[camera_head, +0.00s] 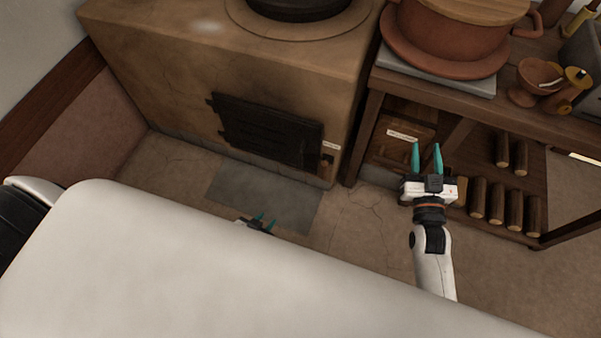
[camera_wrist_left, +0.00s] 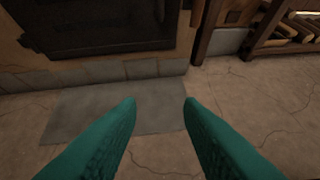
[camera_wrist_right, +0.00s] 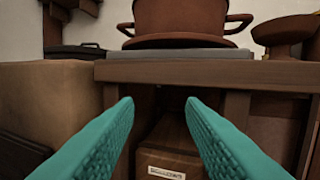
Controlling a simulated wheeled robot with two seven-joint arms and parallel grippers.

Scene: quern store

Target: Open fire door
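The fire door (camera_head: 268,130) is a black metal door, shut, in the front of the clay stove (camera_head: 190,70). The door's lower part shows at the top of the left wrist view (camera_wrist_left: 100,22). My left gripper (camera_head: 265,219) is open and empty, low over the floor in front of the stove, mostly hidden behind my white body. My right gripper (camera_head: 427,150) is open and empty, in front of the wooden shelf, right of the door and apart from it.
A grey floor plate (camera_head: 262,196) lies below the door. The wooden shelf unit (camera_head: 368,115) at right holds a terracotta pot (camera_head: 450,40), a clay bowl (camera_head: 538,75), a labelled wooden box (camera_head: 400,135) and several logs (camera_head: 515,210). The floor (camera_head: 370,235) between the grippers is clear.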

